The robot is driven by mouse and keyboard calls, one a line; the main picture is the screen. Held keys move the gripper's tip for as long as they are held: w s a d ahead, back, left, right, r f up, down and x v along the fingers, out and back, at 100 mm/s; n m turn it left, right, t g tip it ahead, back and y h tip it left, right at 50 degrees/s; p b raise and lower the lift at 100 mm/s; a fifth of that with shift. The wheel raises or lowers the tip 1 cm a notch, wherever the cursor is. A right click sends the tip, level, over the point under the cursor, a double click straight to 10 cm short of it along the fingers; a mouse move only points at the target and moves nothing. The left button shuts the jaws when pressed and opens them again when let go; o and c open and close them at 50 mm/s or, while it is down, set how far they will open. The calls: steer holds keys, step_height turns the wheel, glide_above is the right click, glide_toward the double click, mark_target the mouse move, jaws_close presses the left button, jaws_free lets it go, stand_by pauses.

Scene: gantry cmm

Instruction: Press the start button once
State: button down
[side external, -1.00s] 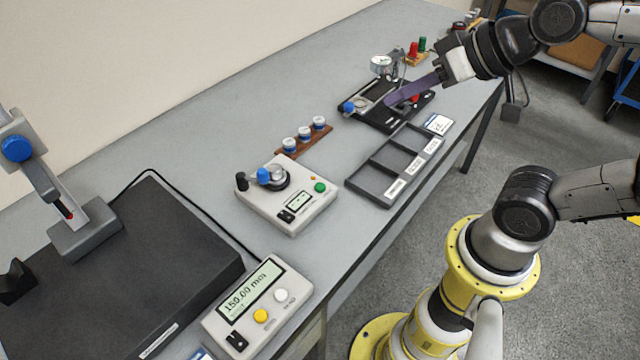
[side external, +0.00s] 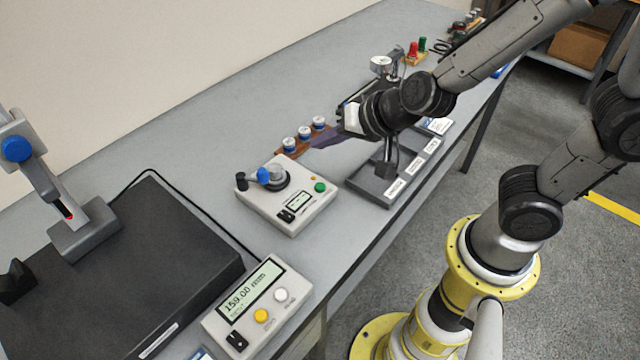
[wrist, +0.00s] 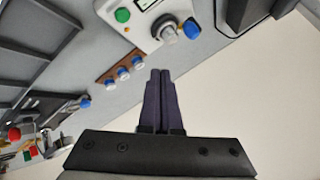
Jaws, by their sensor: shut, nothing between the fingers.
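A pale box device (side external: 290,215) stands on the bench, with a small display, a dark switch and a round metal seat with a blue-ended part. A green button (side external: 320,187) sits on its far right corner; no start label can be read. In the wrist view the green button (wrist: 122,15) is at the top, left of the metal seat. My gripper (side external: 316,144) is shut and empty, its purple fingers together above the bench, beyond the device. In the wrist view the shut fingertips (wrist: 160,72) are apart from the button.
A wooden rack (side external: 286,152) with three blue-and-white pieces is close to my fingers. A dark sorting tray (side external: 362,187) lies right of the device, partly behind my arm. A readout box (side external: 258,305) with yellow and white buttons and a dark plate (side external: 120,270) stand nearer.

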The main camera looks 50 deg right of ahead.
mark_target(320, 187)
steer(key=shift+f, duration=4.4)
steer(key=shift+f, duration=0.15)
steer(key=shift+f, duration=0.25)
